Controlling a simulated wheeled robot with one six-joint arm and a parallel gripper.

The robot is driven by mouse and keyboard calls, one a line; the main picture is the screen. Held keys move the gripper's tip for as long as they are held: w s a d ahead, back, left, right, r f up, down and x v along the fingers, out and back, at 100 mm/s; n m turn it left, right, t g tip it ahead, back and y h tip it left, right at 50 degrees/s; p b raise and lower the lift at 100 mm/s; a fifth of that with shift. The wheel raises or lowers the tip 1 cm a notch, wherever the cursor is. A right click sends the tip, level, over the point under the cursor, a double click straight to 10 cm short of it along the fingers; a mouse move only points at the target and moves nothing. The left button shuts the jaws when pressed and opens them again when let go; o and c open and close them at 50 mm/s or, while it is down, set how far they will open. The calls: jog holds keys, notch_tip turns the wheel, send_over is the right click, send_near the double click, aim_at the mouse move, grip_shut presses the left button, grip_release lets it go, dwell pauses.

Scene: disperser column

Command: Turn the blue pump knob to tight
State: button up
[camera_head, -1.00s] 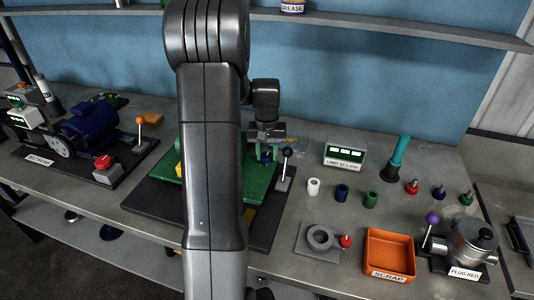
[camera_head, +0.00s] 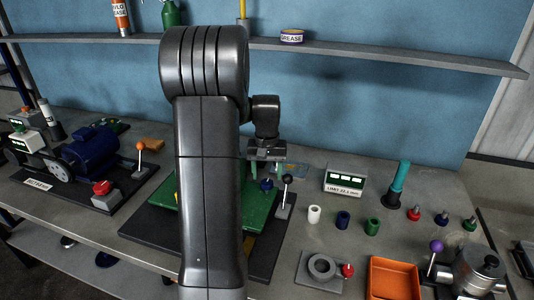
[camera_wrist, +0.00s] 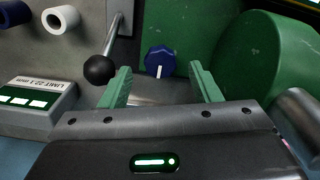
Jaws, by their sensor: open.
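The blue pump knob (camera_wrist: 160,60) sits on the green pump body (camera_wrist: 176,22) in the wrist view, its white mark pointing down the picture toward my gripper. The knob also shows in the head view (camera_head: 266,184), just below my gripper (camera_head: 268,172). In the wrist view my gripper (camera_wrist: 160,82) is open and empty, with one green finger on each side of the knob's line and the knob beyond the tips, apart from them. No tight or loose markings are readable around the knob.
A black-balled lever (camera_wrist: 100,69) stands close left of the fingers in the wrist view; it shows right of the gripper in the head view (camera_head: 287,180). A large green cylinder (camera_wrist: 262,70) is close on the right. A limit display (camera_head: 344,181) and small sleeves stand farther right.

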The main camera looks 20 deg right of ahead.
aim_at(267, 183)
notch_tip(267, 183, up, 11)
jog(key=shift+f+b, duration=0.15)
jog(key=shift+b, duration=0.25)
jog(key=shift+f, duration=0.15)
notch_tip(267, 183, down, 14)
jog(key=shift+r+p, duration=0.25)
jog(key=shift+p, duration=0.5)
